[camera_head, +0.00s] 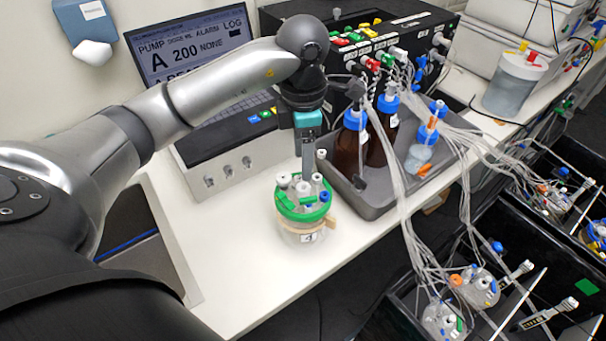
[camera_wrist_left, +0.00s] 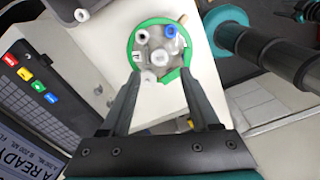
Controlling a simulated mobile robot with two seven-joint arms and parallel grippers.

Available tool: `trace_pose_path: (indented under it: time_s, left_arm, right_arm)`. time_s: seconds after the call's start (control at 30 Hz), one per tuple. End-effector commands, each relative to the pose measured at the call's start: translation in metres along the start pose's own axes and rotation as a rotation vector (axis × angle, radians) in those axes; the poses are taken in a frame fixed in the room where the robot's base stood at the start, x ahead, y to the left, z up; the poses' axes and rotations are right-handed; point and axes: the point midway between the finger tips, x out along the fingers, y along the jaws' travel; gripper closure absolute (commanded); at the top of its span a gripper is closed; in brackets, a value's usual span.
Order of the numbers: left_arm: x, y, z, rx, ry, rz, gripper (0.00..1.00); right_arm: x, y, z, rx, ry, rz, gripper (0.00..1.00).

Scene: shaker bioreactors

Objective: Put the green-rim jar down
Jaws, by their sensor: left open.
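The green-rim jar (camera_head: 302,232) stands upright on the white bench in the head view, a clear jar with a tan band, a small numbered label and several white and blue ports on its lid. My left gripper (camera_head: 308,165) is just behind and above its lid. In the left wrist view the jar (camera_wrist_left: 158,73) lies between and beyond the fingertips of my left gripper (camera_wrist_left: 165,78). The fingers are apart, one on each side near the green rim; whether they touch it I cannot tell. My right gripper is not in view.
A grey tray (camera_head: 375,208) with brown blue-capped bottles (camera_head: 352,140) is close right of the jar. A pump unit with a screen (camera_head: 195,48) stands behind. Tubes hang over the bench's right edge toward black bins (camera_head: 520,245). Bare bench (camera_head: 245,285) lies left and in front.

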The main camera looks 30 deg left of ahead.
Motion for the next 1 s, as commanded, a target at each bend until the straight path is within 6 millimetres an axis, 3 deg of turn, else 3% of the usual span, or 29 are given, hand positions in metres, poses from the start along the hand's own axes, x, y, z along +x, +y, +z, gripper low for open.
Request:
trace_pose_path:
  time_s: [0.1,0.3,1.0]
  left_arm:
    - [-0.023,0.001,0.001,-0.001,-0.004,0.004,0.38]
    - [-0.044,0.001,0.0,0.0,-0.001,0.002,0.38]
    - [-0.049,0.0,0.0,0.0,0.001,0.0,0.38]
  right_arm:
    - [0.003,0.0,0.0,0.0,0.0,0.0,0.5]
    - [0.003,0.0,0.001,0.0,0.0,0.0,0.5]
    - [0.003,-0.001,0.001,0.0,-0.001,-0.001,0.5]
